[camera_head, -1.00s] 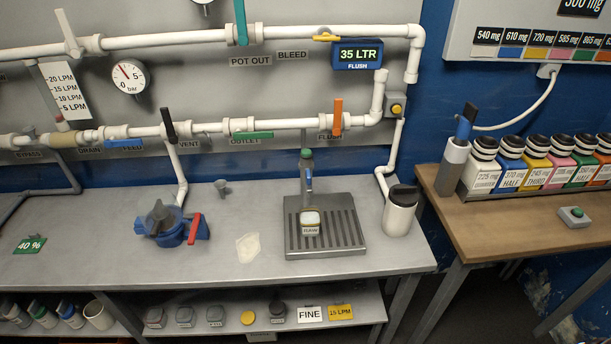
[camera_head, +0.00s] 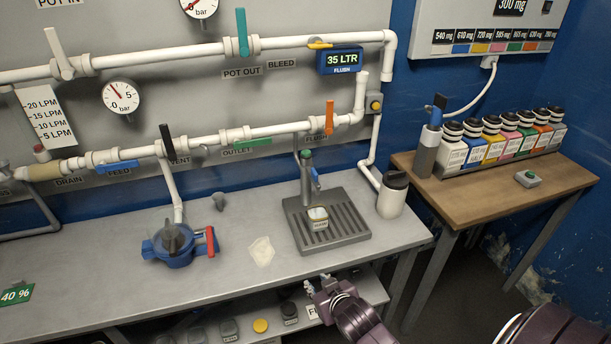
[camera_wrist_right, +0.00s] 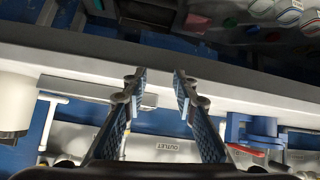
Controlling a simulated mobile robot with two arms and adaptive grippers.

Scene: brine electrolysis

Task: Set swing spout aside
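The spout fixture (camera_head: 307,178), a grey upright with a green top, stands at the back of the ribbed drip tray (camera_head: 354,233) on the grey bench. A small labelled jar (camera_head: 318,218) sits on the tray in front of it. My right gripper (camera_head: 317,285) is at the bench's front edge, below and in front of the tray, apart from the spout. In the right wrist view the gripper (camera_wrist_right: 160,78) shows two separated fingers with nothing between them. The spout cannot be told clearly there. My left gripper is not in view.
A white canister with a dark lid (camera_head: 392,194) stands right of the tray. A blue pump-like unit with a red handle (camera_head: 180,246) and a pale patch (camera_head: 261,251) lie to its left. White pipes (camera_head: 240,135) run behind. Bare bench (camera_head: 110,265) is at left.

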